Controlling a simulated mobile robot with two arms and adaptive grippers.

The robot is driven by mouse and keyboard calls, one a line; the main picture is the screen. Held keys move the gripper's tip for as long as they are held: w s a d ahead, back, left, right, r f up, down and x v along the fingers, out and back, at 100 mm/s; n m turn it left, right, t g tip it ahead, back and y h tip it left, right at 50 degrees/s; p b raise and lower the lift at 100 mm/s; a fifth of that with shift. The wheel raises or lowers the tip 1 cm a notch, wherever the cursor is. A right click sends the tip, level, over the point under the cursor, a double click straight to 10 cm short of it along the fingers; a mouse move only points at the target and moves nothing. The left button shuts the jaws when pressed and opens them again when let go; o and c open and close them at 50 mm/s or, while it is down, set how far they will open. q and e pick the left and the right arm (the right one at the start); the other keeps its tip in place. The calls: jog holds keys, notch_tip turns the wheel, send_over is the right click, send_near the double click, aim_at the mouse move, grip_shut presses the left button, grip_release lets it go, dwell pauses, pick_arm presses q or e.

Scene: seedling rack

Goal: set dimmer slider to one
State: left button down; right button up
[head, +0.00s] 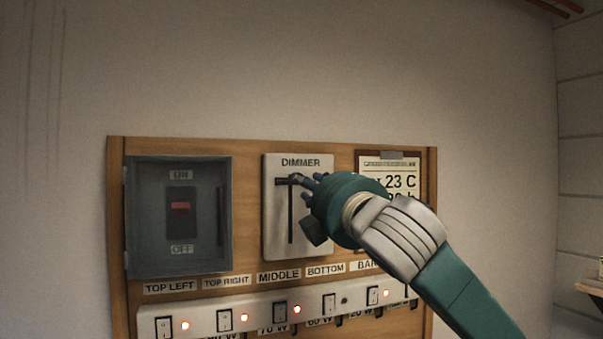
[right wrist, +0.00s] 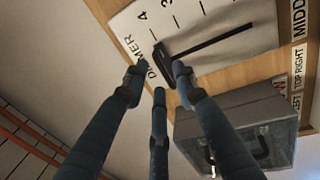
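The dimmer (head: 273,215) is a pale plate with a dark vertical slot on the wooden panel. Its black slider knob (head: 287,181) sits at the top end of the slot, under the DIMMER label. In the right wrist view the knob (right wrist: 163,60) is at the slot's end by the 4 mark. My right gripper (head: 305,181) is at the knob, partly covering the plate's right side. In its wrist view the dark fingers (right wrist: 160,75) are spread around the knob, with a gap on the left; contact on the right is unclear. My left gripper is not in view.
A grey switch box (head: 145,215) with a red-marked switch is left of the dimmer. A card reading 23 C (head: 372,168) is on the right, partly behind my arm. A white strip (head: 205,318) with several switches and red lights runs below.

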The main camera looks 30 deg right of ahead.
jog(key=p+x, duration=0.1)
jog(key=x, duration=0.3)
jog(key=shift+w+r, duration=0.1)
jog(key=shift+w, duration=0.3)
jog(key=shift+d, duration=0.1)
grip_shut()
